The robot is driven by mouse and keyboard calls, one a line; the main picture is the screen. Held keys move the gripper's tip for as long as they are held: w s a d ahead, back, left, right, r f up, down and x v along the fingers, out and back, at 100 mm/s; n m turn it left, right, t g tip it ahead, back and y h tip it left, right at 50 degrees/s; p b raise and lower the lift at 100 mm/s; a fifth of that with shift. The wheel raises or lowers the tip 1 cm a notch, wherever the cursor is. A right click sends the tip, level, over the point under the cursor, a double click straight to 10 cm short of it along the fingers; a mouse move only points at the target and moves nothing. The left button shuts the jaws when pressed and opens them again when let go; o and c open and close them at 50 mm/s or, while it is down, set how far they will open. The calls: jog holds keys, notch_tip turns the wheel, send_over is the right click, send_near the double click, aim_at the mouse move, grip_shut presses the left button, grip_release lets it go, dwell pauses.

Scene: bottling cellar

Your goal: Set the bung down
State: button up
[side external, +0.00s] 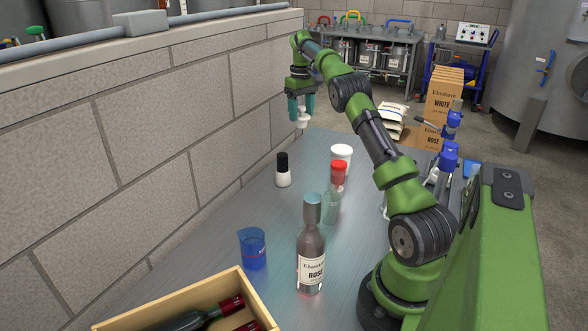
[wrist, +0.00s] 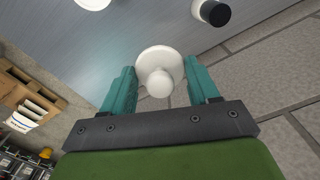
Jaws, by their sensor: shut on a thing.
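The white bung (side external: 303,121) is held between the teal fingers of my gripper (side external: 301,106), up near the far end of the metal table (side external: 240,215). In the wrist view the bung (wrist: 160,58) shows as a round flange with a small knob. The fingers of my gripper (wrist: 159,84) are shut on it from both sides. In the side view the bung looks held above the table's far edge, close to the block wall. The exact gap below it cannot be told.
A wooden crate (side external: 150,314) holds dark bottles. The block wall (side external: 150,140) borders the left.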

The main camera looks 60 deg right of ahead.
jog(key=shift+s+d+f, duration=0.15)
jog(key=shift+d, duration=0.3)
jog(key=shift+s+d+f, duration=0.15)
jog(key=shift+d, duration=0.25)
jog(key=shift+s+d+f, duration=0.1)
jog(key=shift+d+f, duration=0.05)
jog(key=shift+f, duration=0.1)
notch_tip(320, 180, down, 14)
jog(key=shift+f, duration=0.25)
jog(key=shift+f, duration=0.2)
jog(key=o, duration=1)
jog(key=shift+o, duration=0.2)
jog(key=shift+r, duration=0.15)
